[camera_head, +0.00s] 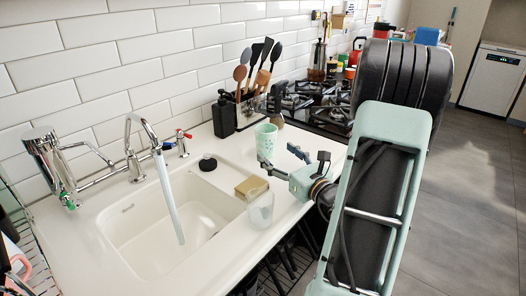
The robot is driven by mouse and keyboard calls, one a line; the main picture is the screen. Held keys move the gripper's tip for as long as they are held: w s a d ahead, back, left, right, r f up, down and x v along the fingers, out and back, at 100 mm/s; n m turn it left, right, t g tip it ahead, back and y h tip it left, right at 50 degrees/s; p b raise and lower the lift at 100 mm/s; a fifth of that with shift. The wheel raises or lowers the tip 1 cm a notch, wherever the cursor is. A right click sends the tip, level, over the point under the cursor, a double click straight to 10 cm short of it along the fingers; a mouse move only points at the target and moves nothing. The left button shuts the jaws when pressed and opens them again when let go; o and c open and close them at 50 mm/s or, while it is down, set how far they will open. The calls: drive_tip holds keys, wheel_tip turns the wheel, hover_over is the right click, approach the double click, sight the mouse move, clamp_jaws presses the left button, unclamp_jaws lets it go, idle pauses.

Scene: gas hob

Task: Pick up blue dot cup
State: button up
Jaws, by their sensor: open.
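A pale mint-green cup with a faint pattern (266,138) stands upright on the white counter, right of the sink and in front of the black utensil holder. It is the nearest match to the blue dot cup; the exact colour of its pattern is too small to tell. My gripper (279,157) is open and empty, low over the counter, on the near side of the cup. Its two fingers are spread and point toward the cup. The cup's lower part is close to the fingers; I cannot tell whether they touch.
A clear glass (260,210) and a tan sponge-like block (251,188) stand by the sink (160,222), left of my gripper. A black soap bottle (223,114) and a utensil holder (250,108) stand behind the cup. The gas hob (318,104) lies beyond.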

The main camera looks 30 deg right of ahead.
sight(271, 142)
drive_tip(key=shift+s+d+f+m+h, duration=0.1)
drive_tip(key=shift+d+f+m+h, duration=0.15)
drive_tip(key=shift+d, duration=0.1)
drive_tip(key=shift+s+d+f+m+h, duration=0.1)
drive_tip(key=shift+d+m+h, duration=0.05)
drive_tip(key=shift+d+h, duration=0.15)
drive_tip(key=shift+w+d, duration=0.25)
drive_tip(key=shift+w, duration=0.05)
drive_tip(key=w, duration=0.3)
drive_tip(key=w+b, duration=0.1)
drive_tip(key=w, duration=0.6)
drive_tip(key=shift+d+b, duration=0.3)
drive_tip(key=shift+c, duration=0.4)
drive_tip(key=c, duration=1.2)
drive_tip(key=shift+c, duration=0.7)
drive_tip(key=shift+r, duration=0.15)
